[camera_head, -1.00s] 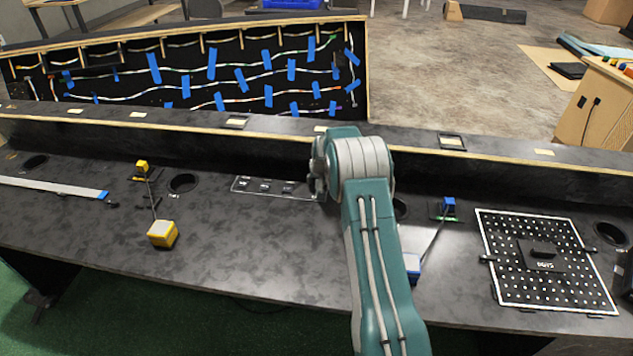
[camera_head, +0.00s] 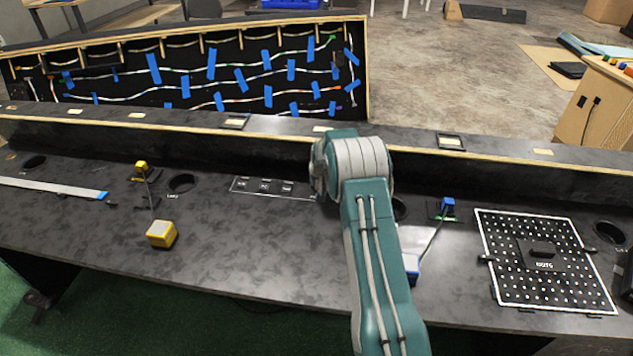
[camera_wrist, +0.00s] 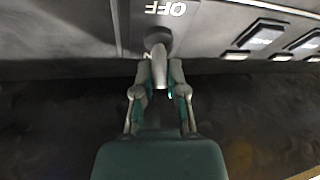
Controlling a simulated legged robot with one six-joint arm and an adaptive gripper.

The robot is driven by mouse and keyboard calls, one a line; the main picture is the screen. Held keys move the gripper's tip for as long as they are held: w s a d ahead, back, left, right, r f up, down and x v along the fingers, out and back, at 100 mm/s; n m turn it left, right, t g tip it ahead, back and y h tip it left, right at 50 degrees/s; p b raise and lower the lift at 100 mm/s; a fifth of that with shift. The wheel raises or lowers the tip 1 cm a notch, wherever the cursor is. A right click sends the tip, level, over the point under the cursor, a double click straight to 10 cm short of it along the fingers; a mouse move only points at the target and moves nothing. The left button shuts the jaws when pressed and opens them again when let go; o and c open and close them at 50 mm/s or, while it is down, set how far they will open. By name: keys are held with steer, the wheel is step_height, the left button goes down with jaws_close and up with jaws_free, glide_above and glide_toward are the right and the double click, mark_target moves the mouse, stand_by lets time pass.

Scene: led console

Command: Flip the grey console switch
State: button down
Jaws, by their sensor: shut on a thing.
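The grey console switch (camera_wrist: 157,40) shows in the wrist view as a rounded grey knob or lever, top centre, on a grey panel. An upside-down OFF label (camera_wrist: 166,8) is printed above it in the picture. Another letter shows just below it, partly covered. My gripper (camera_wrist: 159,66) is shut on the switch, its two fingers on either side of the lower part. In the head view my arm hides the gripper and the switch on the black console (camera_head: 90,215).
Several raised rectangular buttons (camera_wrist: 260,34) lie right of the switch. On the console stand a yellow-ended lever (camera_head: 161,234), a blue-ended lever (camera_head: 447,206) and a white-dotted board (camera_head: 510,287). A raised ledge (camera_head: 385,141) runs behind. The front left console top is mostly clear.

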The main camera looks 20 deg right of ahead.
steer(key=shift+s, duration=0.1)
steer(key=shift+s+a+t+h, duration=0.2)
steer(key=shift+t+h, duration=0.15)
steer(key=shift+t, duration=0.3)
steer(key=shift+s+a+t+h, duration=0.1)
steer(key=shift+a+t+h, duration=0.2)
steer(key=shift+t, duration=0.35)
steer(key=shift+s+d+f+t+h, duration=0.15)
steer(key=shift+s+t+h, duration=0.1)
steer(key=shift+t+h, duration=0.2)
steer(key=shift+s+a+n+t+h, duration=0.2)
steer(key=shift+n+t+h, duration=0.15)
steer(key=shift+t, duration=0.6)
steer(key=shift+s, duration=0.1)
steer(key=c, duration=0.7)
jaws_free()
steer(key=shift+r, duration=0.2)
